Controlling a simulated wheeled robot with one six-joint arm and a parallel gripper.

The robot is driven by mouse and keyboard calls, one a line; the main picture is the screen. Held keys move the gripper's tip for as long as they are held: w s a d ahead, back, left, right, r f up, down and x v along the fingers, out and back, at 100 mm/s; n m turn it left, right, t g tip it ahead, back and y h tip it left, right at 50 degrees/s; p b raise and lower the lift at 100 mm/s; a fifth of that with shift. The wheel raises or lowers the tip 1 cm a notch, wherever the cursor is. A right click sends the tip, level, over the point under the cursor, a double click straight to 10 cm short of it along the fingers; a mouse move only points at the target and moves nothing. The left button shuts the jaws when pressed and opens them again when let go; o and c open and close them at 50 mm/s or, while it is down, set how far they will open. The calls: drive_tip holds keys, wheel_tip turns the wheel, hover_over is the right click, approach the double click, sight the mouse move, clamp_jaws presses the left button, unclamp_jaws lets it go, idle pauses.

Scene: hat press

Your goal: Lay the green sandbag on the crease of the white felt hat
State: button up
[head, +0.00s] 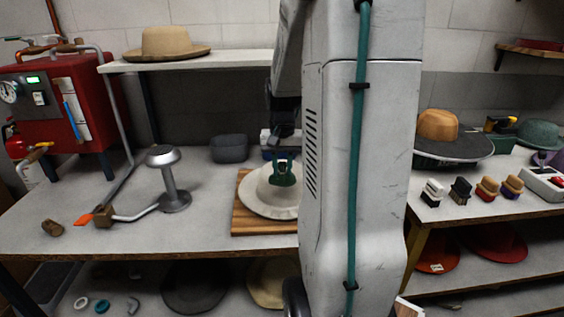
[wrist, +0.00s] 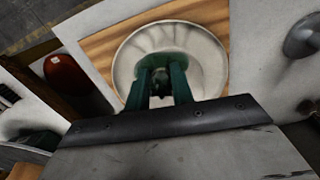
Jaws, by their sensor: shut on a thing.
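The white felt hat (head: 257,199) lies on a wooden board on the bench; my arm hides its right side in the head view. In the wrist view the hat's pale brim (wrist: 212,62) fills the upper middle. My gripper (head: 283,166) is over the hat's crown, pointing down. It is shut on the green sandbag (head: 284,179), which shows as a dark green shape in front of the crown. In the wrist view, two green prongs (wrist: 163,88) reach toward the crown with a dark gap between them. I cannot tell whether the bag touches the crease.
The wooden board (head: 244,217) is under the hat. A metal stand (head: 170,180) with a round top is to the left, and a dark grey block (head: 230,148) sits behind. A shelf with a tan hat (head: 165,44) is above.

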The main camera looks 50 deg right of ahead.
drive_tip(key=shift+f, duration=5)
drive_tip(key=shift+f, duration=0.35)
drive_tip(key=o, duration=0.9)
drive_tip(key=shift+r, duration=0.1)
drive_tip(key=shift+r, duration=4.9)
